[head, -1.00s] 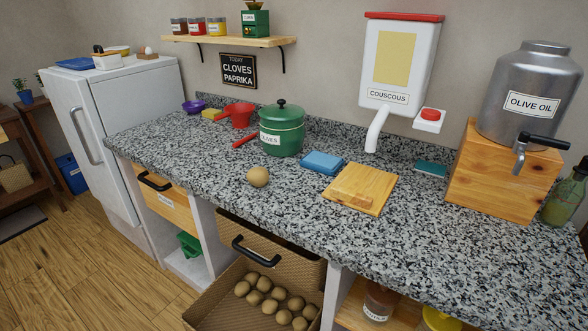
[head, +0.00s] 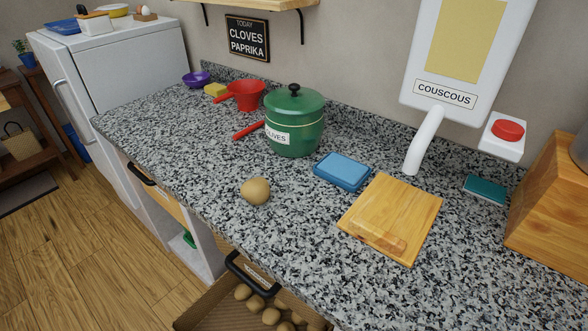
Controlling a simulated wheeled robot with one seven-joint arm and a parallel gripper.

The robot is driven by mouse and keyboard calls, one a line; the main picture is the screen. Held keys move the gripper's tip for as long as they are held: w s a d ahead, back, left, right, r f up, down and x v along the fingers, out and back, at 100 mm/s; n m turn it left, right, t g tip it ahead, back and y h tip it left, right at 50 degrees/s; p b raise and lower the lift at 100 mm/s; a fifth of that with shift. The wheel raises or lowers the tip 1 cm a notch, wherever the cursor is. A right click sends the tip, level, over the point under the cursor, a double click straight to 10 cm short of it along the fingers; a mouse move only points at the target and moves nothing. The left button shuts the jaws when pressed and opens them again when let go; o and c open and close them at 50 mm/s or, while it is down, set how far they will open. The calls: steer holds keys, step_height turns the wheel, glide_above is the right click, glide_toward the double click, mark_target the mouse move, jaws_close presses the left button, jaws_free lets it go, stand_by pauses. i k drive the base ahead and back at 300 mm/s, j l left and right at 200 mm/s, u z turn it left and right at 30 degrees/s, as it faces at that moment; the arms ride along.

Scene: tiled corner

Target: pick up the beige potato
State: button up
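A beige potato (head: 255,191) lies alone on the speckled granite counter (head: 290,230), near its front edge, in front of the green pot and left of the wooden board. My gripper is not in view.
Near the counter potato are a green pot labelled OLIVES (head: 295,122), a blue box (head: 342,171) and a wooden board (head: 391,217). A couscous dispenser (head: 456,60) hangs right. The drawer's black handle (head: 250,275) juts out below.

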mark_target(256, 190)
steer(key=i+j+z, duration=0.2)
steer(key=j, duration=0.4)
steer(key=i+j+z, duration=0.15)
steer(key=j, duration=0.45)
steer(key=i+j+z, duration=0.2)
steer(key=j, duration=0.45)
steer(key=j+z, duration=0.15)
steer(key=j, duration=0.5)
steer(key=i+j, duration=0.1)
steer(key=j, duration=2.45)
steer(key=i+z, duration=0.05)
steer(key=i, duration=0.05)
